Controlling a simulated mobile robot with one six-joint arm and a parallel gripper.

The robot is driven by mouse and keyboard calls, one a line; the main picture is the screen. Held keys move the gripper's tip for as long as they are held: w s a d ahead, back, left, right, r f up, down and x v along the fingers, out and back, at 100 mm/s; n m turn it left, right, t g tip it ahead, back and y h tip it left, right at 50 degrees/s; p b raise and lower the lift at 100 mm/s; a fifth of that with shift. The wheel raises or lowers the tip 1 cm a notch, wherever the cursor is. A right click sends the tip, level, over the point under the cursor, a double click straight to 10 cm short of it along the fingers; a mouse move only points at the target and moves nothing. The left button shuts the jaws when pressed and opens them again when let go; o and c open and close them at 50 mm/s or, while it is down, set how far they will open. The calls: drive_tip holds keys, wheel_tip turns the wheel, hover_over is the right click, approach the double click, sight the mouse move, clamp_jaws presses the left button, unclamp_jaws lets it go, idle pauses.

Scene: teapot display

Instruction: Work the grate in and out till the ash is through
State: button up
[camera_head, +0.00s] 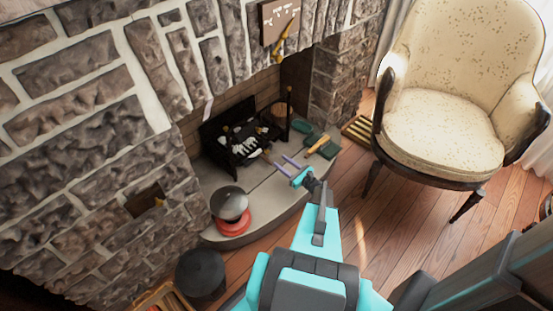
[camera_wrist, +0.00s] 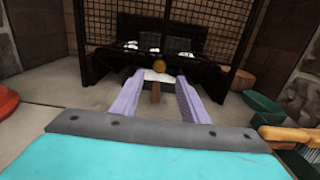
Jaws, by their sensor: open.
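The dark fire grate (camera_head: 240,140) stands in the fireplace opening, with pale pieces lying in it. In the wrist view the grate (camera_wrist: 160,52) is straight ahead, with pale pieces behind its bars. A round brass knob (camera_wrist: 158,66) shows at its front, with a small white piece and a brown stick below it. My gripper (camera_head: 281,160) is open in front of the grate, low over the hearth. In the wrist view my gripper (camera_wrist: 160,78) has its lilac fingers spread either side of the brown stick. I cannot tell whether they touch anything. Ash under the grate is hidden.
Dark mesh screens (camera_wrist: 97,40) flank the grate. A red base with a grey dome (camera_head: 232,208) sits on the hearth at left. Green items and a yellow-handled brush (camera_head: 318,145) lie at right. A cream armchair (camera_head: 440,120) stands farther right. Wooden floor (camera_head: 385,220) is clear between.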

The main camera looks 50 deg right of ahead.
drive_tip(key=shift+s, duration=2.2)
drive_tip(key=shift+s, duration=0.1)
